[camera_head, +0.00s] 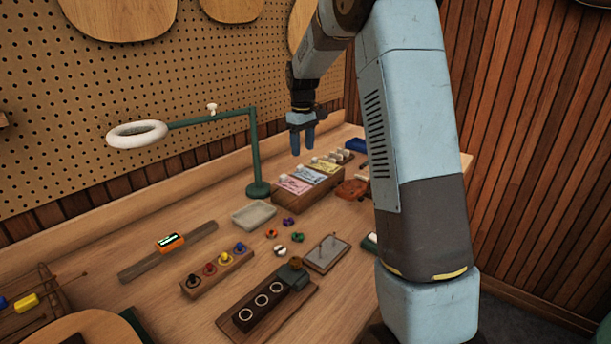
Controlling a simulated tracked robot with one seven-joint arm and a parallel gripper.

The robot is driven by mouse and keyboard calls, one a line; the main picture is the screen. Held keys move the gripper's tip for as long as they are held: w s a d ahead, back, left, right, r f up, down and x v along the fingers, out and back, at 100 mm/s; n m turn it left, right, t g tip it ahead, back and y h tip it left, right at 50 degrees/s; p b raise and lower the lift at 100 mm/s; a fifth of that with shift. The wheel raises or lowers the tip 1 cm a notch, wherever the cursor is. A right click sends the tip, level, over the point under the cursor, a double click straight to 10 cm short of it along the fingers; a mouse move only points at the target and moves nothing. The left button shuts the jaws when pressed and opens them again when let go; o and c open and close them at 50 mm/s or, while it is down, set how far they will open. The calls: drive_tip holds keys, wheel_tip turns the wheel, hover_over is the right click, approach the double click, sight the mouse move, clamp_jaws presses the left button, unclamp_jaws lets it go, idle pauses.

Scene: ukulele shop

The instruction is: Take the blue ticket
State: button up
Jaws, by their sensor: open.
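Three tickets lie on a sloped wooden holder (309,192) on the workbench. The pale blue ticket (309,175) is in the middle. The pink ticket (293,185) is on its near left side and the yellow ticket (324,166) on its far right side. My gripper (302,149) has blue fingers that point down. It is open and empty, and it appears above the tickets in the picture. A clear gap shows between the fingertips and the tickets.
A green lamp stand (258,188) with a white ring rises left of the holder. A pale tray (254,214), small coloured pegs, and a dark block (265,302) lie nearer. A reddish-brown object (352,189) sits right of the holder. Pegboard backs the bench.

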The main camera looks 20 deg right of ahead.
sight(302, 171)
drive_tip(key=shift+a+f, duration=0.2)
drive_tip(key=shift+f, duration=3.2)
drive_tip(key=shift+c, duration=0.4)
clamp_jaws()
